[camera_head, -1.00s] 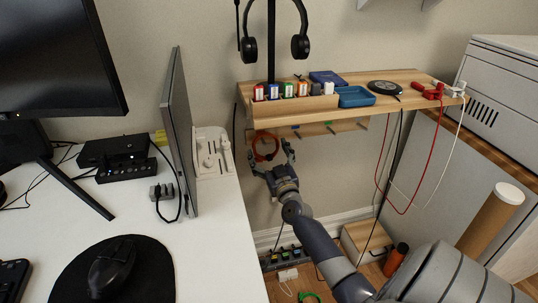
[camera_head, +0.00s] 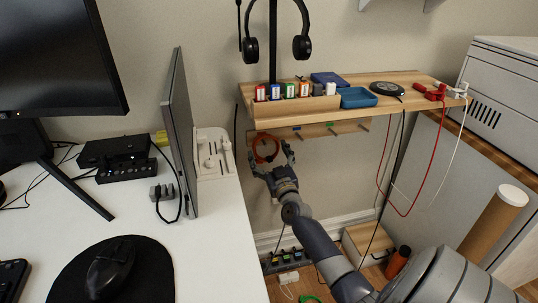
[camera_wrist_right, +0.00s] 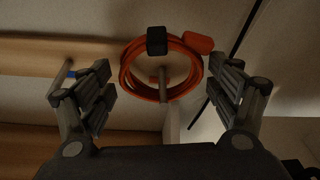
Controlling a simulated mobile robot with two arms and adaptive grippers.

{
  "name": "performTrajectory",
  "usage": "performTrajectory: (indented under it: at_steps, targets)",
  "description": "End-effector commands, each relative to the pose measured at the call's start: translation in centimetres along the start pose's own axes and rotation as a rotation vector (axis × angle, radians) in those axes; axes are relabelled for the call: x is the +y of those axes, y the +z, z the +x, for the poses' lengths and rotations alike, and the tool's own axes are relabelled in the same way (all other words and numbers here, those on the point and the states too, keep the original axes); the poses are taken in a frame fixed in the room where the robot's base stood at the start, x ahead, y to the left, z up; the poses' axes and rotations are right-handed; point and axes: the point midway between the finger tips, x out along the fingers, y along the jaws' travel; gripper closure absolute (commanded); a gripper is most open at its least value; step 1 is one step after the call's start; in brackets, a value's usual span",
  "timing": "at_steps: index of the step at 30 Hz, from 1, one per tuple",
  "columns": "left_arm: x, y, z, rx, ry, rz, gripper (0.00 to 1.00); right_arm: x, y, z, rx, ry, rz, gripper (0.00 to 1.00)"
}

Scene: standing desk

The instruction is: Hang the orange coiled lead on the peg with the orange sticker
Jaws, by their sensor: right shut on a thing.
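The orange coiled lead (camera_head: 265,158) is a ring under the left end of the wooden shelf. The right wrist view shows it larger (camera_wrist_right: 128,78), with a black strap on top and an orange plug end. I cannot tell whether the lead's weight rests on that peg. My left gripper is not in view.
The shelf (camera_head: 425,78) above carries a blue tray (camera_head: 357,97), a black disc (camera_head: 387,88) and several small labelled blocks. Red (camera_head: 432,150) and white cables hang at its right.

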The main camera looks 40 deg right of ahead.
Motion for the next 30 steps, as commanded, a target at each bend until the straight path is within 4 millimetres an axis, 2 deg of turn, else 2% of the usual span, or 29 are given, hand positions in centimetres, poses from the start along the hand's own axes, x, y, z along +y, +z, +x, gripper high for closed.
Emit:
performTrajectory:
  at_steps: [13,14,16,30]
  targets:
    - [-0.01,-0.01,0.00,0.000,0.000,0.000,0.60,0.04,-0.07,0.01,0.001,0.001,0.001,0.42]
    - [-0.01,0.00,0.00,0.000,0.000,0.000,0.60,0.04,-0.06,0.01,0.001,0.001,0.001,0.15]
    - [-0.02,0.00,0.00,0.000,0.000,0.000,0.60,0.03,-0.06,0.01,0.001,0.001,0.001,0.00]
    - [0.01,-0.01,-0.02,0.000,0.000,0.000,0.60,-0.02,0.06,-0.21,-0.001,0.000,0.001,0.00]
